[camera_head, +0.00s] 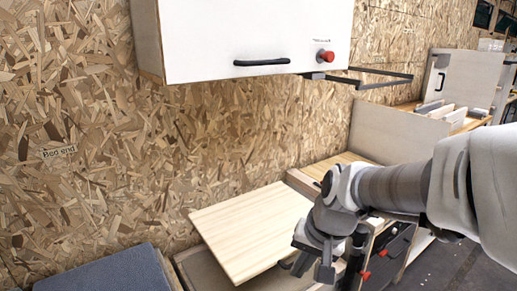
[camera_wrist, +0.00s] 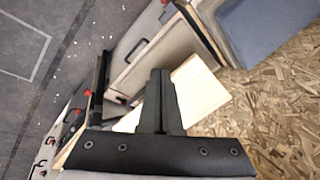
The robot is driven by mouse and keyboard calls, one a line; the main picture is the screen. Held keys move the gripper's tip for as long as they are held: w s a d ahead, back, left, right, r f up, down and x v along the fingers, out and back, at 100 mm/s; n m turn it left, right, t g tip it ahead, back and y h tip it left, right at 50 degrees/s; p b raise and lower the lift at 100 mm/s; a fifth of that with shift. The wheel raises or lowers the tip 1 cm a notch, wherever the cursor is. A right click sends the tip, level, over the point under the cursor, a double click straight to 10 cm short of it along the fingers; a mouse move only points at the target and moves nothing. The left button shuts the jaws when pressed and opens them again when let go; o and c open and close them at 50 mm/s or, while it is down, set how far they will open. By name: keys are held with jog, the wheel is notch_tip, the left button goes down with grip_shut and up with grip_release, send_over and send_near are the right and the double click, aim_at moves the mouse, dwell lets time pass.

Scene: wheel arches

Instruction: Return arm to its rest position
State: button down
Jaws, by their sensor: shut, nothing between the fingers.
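My arm reaches in from the right in the head view, bent downward at the wrist. My gripper (camera_head: 304,268) hangs low beside the right edge of a pale wooden board (camera_head: 250,228). In the wrist view my gripper (camera_wrist: 160,75) has its two dark fingers together, with nothing between them. The pale board (camera_wrist: 198,88) shows behind the fingers there. I cannot tell from these views whether the gripper touches the board or is apart from it.
A white wall cabinet (camera_head: 245,40) with a black handle and red knob hangs above. A black bracket (camera_head: 365,78) juts out to its right. A blue-grey cushion (camera_head: 105,270) lies lower left. Cabinets with red latches (camera_head: 366,275) stand below my arm. Grey floor (camera_head: 465,268) is open at lower right.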

jog(key=s+d+r+n+t+h+p, duration=0.1)
jog(key=s+d+r+n, duration=0.1)
jog(key=s+d+r, duration=0.3)
jog(key=s+d+r+n+t+h, duration=0.1)
jog(key=s+r+t+h, duration=0.15)
jog(key=s, duration=0.45)
notch_tip(320, 180, up, 18)
jog(key=y+p, duration=0.1)
jog(key=p, duration=1.7)
jog(key=shift+w+r+g, duration=0.15)
jog(key=shift+g, duration=0.3)
